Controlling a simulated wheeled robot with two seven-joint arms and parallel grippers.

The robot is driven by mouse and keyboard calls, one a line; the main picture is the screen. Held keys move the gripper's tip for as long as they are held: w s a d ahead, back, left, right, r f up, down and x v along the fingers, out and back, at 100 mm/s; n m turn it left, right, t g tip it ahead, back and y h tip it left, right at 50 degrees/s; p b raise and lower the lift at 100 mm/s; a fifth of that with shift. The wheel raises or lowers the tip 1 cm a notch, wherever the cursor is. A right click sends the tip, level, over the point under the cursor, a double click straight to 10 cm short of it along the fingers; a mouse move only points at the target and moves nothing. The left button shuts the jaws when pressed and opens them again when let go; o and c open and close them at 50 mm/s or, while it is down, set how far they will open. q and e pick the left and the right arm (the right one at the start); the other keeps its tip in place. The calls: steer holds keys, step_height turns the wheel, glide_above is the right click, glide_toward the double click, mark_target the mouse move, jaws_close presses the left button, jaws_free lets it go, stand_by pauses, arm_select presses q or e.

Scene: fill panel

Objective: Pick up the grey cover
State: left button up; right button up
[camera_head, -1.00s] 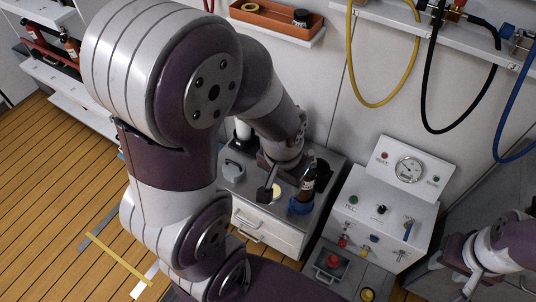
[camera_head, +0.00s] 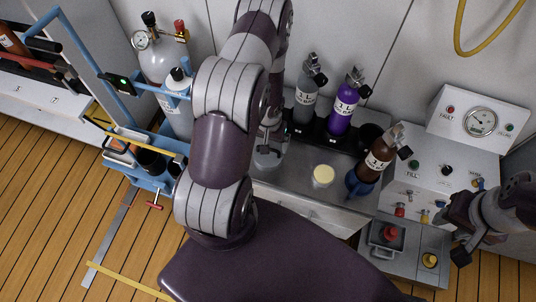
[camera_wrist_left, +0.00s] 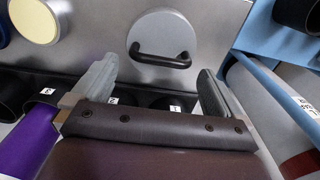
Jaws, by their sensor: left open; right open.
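The grey cover (camera_wrist_left: 162,36), a round disc with a black bar handle, lies flat on the metal worktop in the left wrist view. In the head view the grey cover (camera_head: 268,157) shows beside my left arm, partly hidden. My left gripper (camera_wrist_left: 158,84) is open and empty, its two fingers spread apart near the cover, not touching the handle. In the head view my left arm largely hides that gripper. My right gripper (camera_head: 458,232) is open at the right, beside the fill panel and far from the cover.
A cream disc (camera_head: 323,175) lies on the worktop. A brown bottle (camera_head: 378,160) leans in a blue ring. A grey bottle (camera_head: 305,104) and a purple bottle (camera_head: 342,112) stand in a black rack (camera_head: 322,134). A blue cart (camera_head: 150,180) holding a large cylinder is left.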

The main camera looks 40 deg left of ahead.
arm_select(q)
step_height(320, 180, down, 4)
steer(key=shift+s+r+b, duration=0.1)
steer(key=shift+s+b, duration=0.05)
steer(key=shift+b, duration=0.6)
steer(key=shift+f, duration=0.2)
arm_select(e)
step_height(320, 180, down, 3)
steer(key=shift+d+r, duration=0.1)
steer(key=shift+r, duration=0.05)
arm_select(q)
steer(key=c, duration=1)
steer(key=shift+r, duration=0.2)
arm_select(e)
steer(key=shift+r, duration=0.1)
